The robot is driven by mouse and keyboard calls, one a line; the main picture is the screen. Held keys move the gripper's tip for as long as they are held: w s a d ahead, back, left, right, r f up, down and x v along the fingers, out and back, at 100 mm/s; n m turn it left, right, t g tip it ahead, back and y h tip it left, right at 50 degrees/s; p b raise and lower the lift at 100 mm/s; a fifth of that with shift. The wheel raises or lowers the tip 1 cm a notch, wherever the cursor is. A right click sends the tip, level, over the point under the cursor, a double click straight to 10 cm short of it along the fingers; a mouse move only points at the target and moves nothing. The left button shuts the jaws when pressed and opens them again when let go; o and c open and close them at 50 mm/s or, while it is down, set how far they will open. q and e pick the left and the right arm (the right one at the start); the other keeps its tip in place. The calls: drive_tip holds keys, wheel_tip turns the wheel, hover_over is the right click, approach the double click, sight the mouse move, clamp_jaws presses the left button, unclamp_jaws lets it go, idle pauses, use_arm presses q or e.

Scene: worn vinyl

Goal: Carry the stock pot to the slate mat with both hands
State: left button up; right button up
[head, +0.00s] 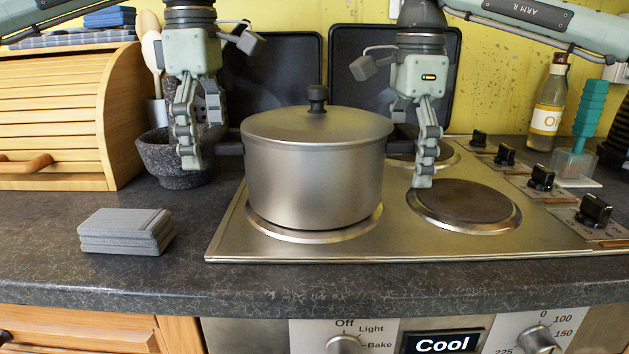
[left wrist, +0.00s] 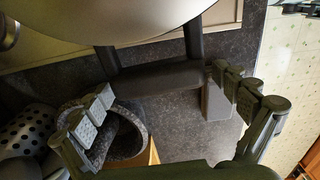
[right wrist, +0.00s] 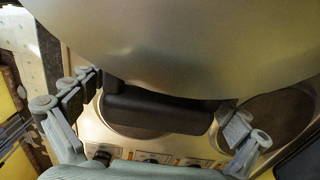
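The stock pot (head: 315,170) is steel, lidded and upright on the front left hob plate. Its left handle (left wrist: 155,78) lies between the spread fingers of my left gripper (head: 190,160). Its right handle (right wrist: 155,112) lies between the spread fingers of my right gripper (head: 424,178). Both grippers are open, pointing down, with gaps at the handles. A grey stack of flat pieces (head: 127,231) lies on the counter left of the hob; I cannot tell whether it is the slate mat. No other mat is clear to see.
A stone mortar (head: 172,160) stands behind my left gripper, by a wooden bread bin (head: 60,115). An oil bottle (head: 548,105) and a teal-handled brush (head: 580,125) stand at right. The counter front left of the hob (head: 232,255) is mostly bare.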

use_arm(q)
drive_tip(key=c, duration=1.8)
use_arm(e)
drive_tip(key=c, duration=1.9)
use_arm(q)
drive_tip(key=shift+o, duration=0.2)
drive_tip(key=shift+r, duration=0.2)
use_arm(e)
drive_tip(key=shift+r, duration=0.25)
